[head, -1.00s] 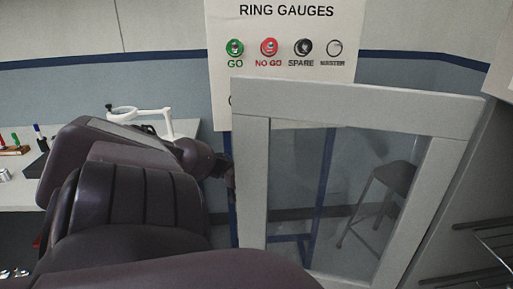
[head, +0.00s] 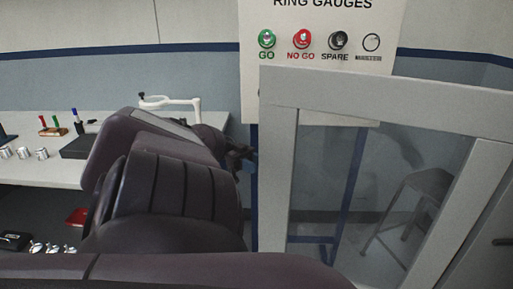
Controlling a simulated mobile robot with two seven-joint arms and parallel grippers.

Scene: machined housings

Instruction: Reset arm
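My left arm fills the lower left and middle of the head view. Its gripper (head: 241,157) is a small dark shape at the far end of the arm, beside the left edge of a grey-framed clear panel (head: 279,180). The fingers are too small and too much covered by the arm to tell open from shut, and no held thing can be made out. My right gripper is not in view.
A ring gauge board (head: 320,85) hangs behind the panel, with green, red and dark rings on pegs and one empty outline. A white bench (head: 60,175) with machined parts, markers and a white magnifier (head: 170,103) stands left. A stool (head: 405,205) shows through the panel.

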